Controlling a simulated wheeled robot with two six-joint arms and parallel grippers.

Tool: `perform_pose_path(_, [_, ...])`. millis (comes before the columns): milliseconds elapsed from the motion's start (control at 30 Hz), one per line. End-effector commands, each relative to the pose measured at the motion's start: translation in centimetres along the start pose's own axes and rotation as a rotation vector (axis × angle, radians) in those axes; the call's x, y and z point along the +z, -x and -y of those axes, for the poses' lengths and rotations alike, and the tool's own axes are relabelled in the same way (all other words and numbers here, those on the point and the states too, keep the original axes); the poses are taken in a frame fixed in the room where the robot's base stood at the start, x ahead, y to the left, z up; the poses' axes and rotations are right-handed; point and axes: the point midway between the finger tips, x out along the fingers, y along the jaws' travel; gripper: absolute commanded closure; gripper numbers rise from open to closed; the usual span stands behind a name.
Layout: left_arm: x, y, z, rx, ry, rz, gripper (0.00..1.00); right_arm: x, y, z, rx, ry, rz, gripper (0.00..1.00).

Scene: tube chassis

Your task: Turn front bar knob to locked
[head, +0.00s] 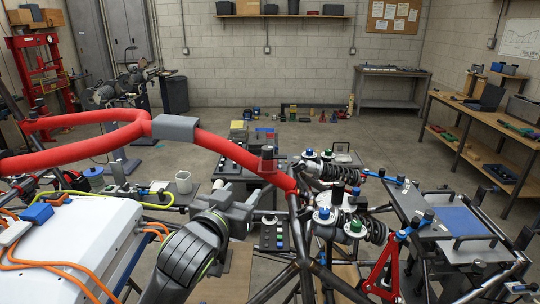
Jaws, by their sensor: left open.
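A tube chassis (305,240) of dark and red tubes fills the lower middle of the head view. Knobs with blue and green tops sit on its dampers: a blue one (310,152) and a green one (326,154) on the upper unit, a blue one (324,213) and a green one (356,225) on the lower unit. I cannot tell which is the front bar knob or read any lock mark. My left gripper (252,203) is open, left of the chassis node and apart from the damper knobs. Its fingertips are small and hard to make out. My right gripper is out of view.
A thick red tube (215,146) with a grey pad crosses above my left gripper. A white case (75,245) with orange cables stands at left. A cart with a blue mat (460,221) stands at right. Open floor (225,92) lies behind.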

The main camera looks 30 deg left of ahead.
Motion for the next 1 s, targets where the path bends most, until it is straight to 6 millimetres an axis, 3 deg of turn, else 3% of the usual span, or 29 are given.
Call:
perform_pose_path(33, [-1.6,-0.1,-0.2,0.006,0.005,-0.041,0.51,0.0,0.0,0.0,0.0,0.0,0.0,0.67])
perform_pose_path(100, [-2.9,-0.1,-0.3,0.012,0.014,-0.075,0.51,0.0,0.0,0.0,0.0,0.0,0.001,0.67])
perform_pose_path(200, [-3.6,-0.3,-0.4,0.015,0.019,-0.094,0.51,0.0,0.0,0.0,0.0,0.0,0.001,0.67])
perform_pose_path(433, [-3.8,-3.0,-0.5,0.014,0.019,-0.093,0.51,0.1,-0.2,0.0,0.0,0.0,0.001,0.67])
perform_pose_path(1000, [-4.9,-12.1,-0.6,0.015,0.019,-0.09,0.51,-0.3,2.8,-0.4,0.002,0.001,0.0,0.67])
